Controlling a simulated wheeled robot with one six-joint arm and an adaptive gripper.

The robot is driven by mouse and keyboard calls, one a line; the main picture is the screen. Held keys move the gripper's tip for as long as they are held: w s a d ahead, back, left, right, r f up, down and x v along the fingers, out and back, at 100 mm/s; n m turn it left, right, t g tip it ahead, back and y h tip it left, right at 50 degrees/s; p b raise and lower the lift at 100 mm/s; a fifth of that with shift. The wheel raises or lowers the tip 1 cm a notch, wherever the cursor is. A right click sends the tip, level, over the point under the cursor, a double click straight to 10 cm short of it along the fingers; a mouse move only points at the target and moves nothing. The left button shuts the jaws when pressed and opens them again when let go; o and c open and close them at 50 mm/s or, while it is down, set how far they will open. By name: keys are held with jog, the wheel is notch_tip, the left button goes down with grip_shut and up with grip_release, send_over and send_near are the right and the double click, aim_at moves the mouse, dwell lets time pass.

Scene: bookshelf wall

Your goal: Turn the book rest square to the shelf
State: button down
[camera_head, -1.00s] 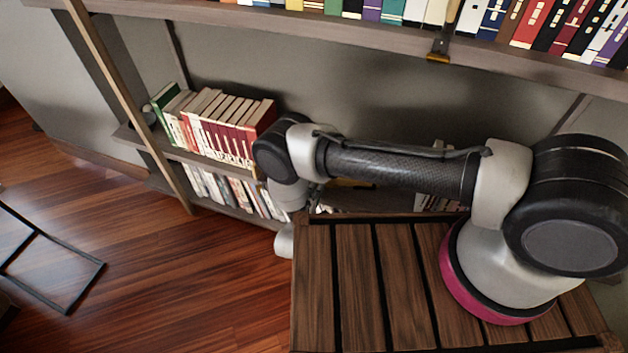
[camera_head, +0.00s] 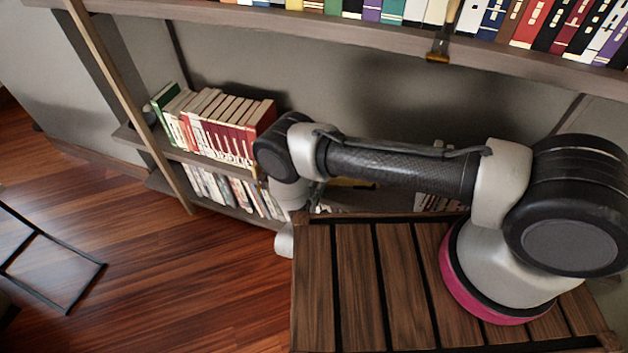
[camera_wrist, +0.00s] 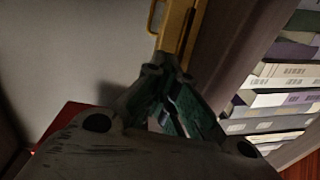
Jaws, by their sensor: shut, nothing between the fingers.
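In the wrist view, a yellow-orange piece (camera_wrist: 177,28) with a small loop on its left side stands just beyond my fingertips; it appears to be the book rest. It lies along the shelf board's edge, with its lower end hidden by my fingers. My gripper (camera_wrist: 172,72) is shut and empty, its tips close to the yellow piece; I cannot tell whether they touch. In the head view my gripper is hidden behind the arm. A bit of yellow (camera_head: 355,183) shows below the arm there, mostly covered.
A shelf board (camera_wrist: 222,45) runs beside the fingers, with books (camera_wrist: 275,98) to its right. A red item (camera_wrist: 72,115) is at lower left. In the head view, red and white books (camera_head: 215,125) fill the left shelf, and an upper shelf (camera_head: 330,30) runs above the arm.

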jog(key=shift+w+d, duration=0.15)
jog(key=shift+w, duration=0.15)
jog(key=v, duration=0.4)
jog(key=shift+f, duration=0.2)
jog(key=shift+r, duration=0.1)
notch_tip(320, 180, up, 10)
dwell(0.5)
